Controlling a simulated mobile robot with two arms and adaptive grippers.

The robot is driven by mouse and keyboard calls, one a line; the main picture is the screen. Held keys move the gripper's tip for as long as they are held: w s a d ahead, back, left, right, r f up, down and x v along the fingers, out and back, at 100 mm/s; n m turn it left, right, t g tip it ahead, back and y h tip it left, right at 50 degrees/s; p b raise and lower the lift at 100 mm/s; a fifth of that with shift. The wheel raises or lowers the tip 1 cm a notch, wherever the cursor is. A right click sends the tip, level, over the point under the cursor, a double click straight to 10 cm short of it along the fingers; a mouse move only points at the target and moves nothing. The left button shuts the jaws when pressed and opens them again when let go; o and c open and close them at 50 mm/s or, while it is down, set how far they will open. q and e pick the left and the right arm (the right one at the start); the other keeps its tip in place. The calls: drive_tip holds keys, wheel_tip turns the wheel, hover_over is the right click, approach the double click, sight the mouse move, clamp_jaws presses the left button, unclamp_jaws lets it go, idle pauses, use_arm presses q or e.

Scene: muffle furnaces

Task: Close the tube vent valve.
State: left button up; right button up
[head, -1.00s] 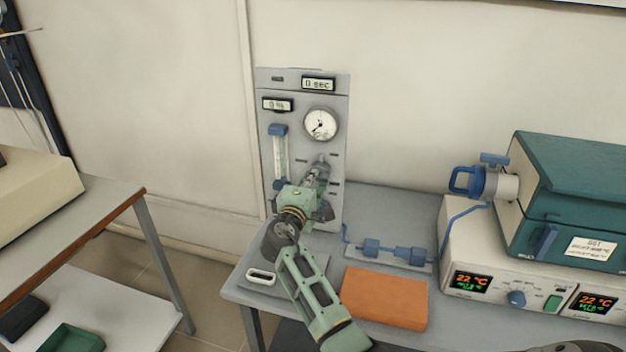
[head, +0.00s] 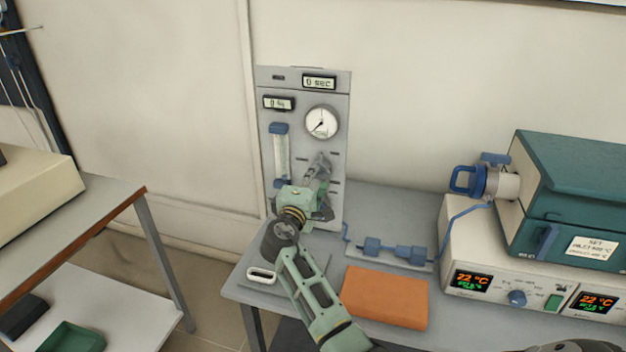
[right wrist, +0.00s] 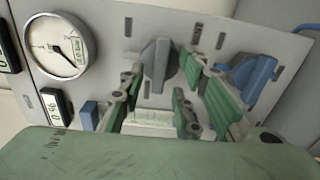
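The grey upright control panel (head: 304,90) stands at the back left of the bench. In the right wrist view the panel carries a grey knob (right wrist: 157,66) and a blue knob (right wrist: 254,77). No readable label shows which one is the tube vent valve. My right gripper (head: 319,166) is at the lower part of the panel. In the right wrist view my right gripper (right wrist: 164,80) is open, its fingers spread on either side of the grey knob. The blue knob lies to the right of the fingers. My left gripper is not in view.
A round gauge (head: 321,122) and small displays sit higher on the panel. A blue-fitted tube assembly (head: 391,250) and an orange block (head: 385,297) lie on the bench (head: 240,288). A teal furnace (head: 570,165) stands on its controller at the right.

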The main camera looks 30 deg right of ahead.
drive_tip(key=v, duration=1.1)
drive_tip(key=shift+s+a, duration=0.2)
